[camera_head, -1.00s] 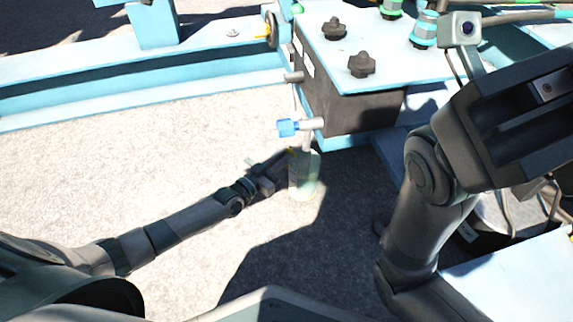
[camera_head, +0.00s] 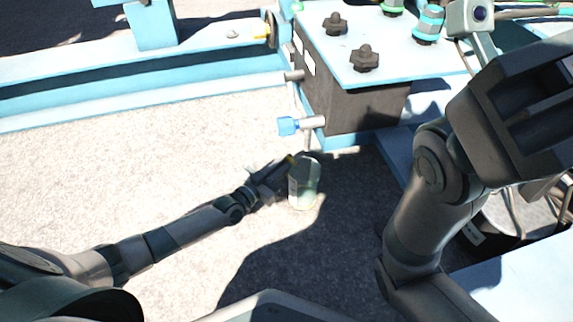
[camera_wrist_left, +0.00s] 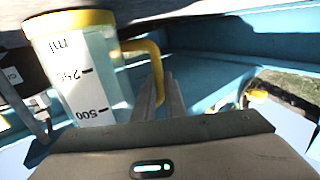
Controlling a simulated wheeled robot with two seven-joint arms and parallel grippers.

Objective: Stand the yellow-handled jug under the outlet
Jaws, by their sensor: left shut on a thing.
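The jug (camera_head: 304,184) is pale and clear, with a yellow handle. It stands near the ground just below and in front of the blue-handled outlet (camera_head: 312,122) on the dark box. In the left wrist view the jug (camera_wrist_left: 85,75) shows a yellow rim and printed volume marks. My left gripper (camera_head: 275,172) is shut on its yellow handle (camera_wrist_left: 152,60), on the jug's left side. Whether the jug's base touches the ground is hard to tell. My right arm is at the right of the head view; its fingertips are not in view.
The dark box (camera_head: 350,105) under a light blue plate (camera_head: 400,50) stands behind the jug. A long light blue beam (camera_head: 130,85) crosses the upper left. Bare concrete ground (camera_head: 120,160) lies open at the left.

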